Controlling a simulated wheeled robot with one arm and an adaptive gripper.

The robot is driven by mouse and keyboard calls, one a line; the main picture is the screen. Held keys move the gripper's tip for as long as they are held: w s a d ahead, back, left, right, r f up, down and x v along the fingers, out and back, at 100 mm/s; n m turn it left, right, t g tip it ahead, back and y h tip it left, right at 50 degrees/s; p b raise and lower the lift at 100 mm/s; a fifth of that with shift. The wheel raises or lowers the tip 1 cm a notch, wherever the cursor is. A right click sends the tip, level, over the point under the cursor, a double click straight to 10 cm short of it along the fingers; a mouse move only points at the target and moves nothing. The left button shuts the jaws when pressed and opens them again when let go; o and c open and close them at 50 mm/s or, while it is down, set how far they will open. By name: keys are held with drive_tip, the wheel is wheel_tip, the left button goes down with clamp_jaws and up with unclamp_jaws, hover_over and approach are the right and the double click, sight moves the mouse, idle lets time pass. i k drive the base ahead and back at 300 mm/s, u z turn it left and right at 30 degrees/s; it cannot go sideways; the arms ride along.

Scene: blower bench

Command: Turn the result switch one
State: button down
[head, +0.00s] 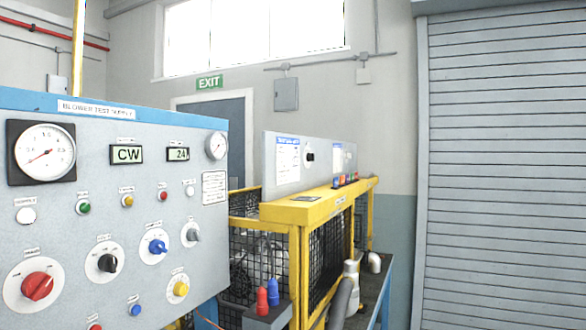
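A grey-blue panel (70,190) headed "BLOWER TEST SUPPLY" fills the left. It carries a large red knob (37,287), a black knob (108,263), a blue knob (158,246), a small grey knob (193,236) and a yellow knob (181,289). A second, smaller grey panel (277,190) stands farther back above a yellow frame, with a black knob (310,157) on it. The small labels are too blurred to read, so I cannot tell which control is the result switch. My gripper is not in view.
A yellow-framed mesh cage (297,255) stands behind the supply panel. Red (262,301) and blue (273,292) caps stand before it. Pale pipe fittings (351,275) sit on the bench at its right. A grey roller shutter (500,180) closes the right side.

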sight(310, 156)
drive_tip(key=k, duration=1.15)
drive_tip(key=z, duration=0.75)
drive_tip(key=i, duration=1.6)
drive_tip(key=u, duration=0.85)
drive_tip(key=i, duration=0.5)
drive_tip(key=z, duration=1.2)
drive_tip(key=i, duration=1.25)
drive_tip(key=u, duration=0.3)
